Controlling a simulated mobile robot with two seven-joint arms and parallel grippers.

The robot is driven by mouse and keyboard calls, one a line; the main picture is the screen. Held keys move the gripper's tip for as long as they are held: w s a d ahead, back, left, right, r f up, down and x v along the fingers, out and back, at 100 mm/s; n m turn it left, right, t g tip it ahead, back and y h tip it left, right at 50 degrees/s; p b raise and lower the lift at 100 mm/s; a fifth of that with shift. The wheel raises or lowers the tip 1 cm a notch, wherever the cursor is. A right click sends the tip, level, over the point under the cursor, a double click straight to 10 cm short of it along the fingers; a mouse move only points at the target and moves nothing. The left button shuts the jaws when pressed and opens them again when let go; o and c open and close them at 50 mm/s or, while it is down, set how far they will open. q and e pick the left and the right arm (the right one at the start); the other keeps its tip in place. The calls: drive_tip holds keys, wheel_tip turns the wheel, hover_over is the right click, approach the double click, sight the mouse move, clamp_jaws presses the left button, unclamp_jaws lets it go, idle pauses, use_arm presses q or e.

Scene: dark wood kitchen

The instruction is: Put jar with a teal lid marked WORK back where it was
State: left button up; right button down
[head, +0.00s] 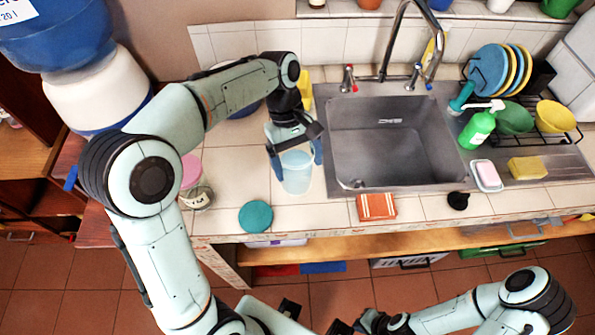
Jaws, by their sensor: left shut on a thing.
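My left gripper (297,160) points down at the counter left of the sink, its blue fingers on either side of a translucent pale-blue container (297,180). It is shut on this container, which is upright and looks open at the top; I cannot tell whether it touches the counter. A round teal lid (256,217) lies flat near the counter's front edge, apart from the container. No WORK marking is readable. A clear jar with a pink top (197,196) stands further left, partly hidden by my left arm. My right gripper (366,322) is low at the bottom edge, its fingers unclear.
The steel sink (385,145) with its tall tap (388,45) is right of the container. An orange cloth (376,206) and a black stopper (457,201) lie along the front. A green soap bottle (478,130) and dish rack stand right. Bare tiles surround the teal lid.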

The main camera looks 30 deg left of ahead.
use_arm(q)
drive_tip(key=shift+f+b, duration=0.35)
drive_tip(key=shift+f, duration=1.75)
use_arm(e)
drive_tip(key=shift+s+f, duration=0.25)
drive_tip(key=shift+f, duration=0.2)
use_arm(q)
drive_tip(key=shift+w+f, duration=0.1)
drive_tip(key=shift+f, duration=0.1)
drive_tip(key=o, duration=1.5)
drive_tip(key=p+v, duration=0.3)
drive_tip(key=v, duration=0.9)
use_arm(e)
drive_tip(key=w+r, duration=0.1)
drive_tip(key=r, duration=0.1)
drive_tip(key=w+r, duration=0.1)
drive_tip(key=w, duration=0.1)
drive_tip(key=shift+r, duration=0.35)
drive_tip(key=shift+s, duration=0.15)
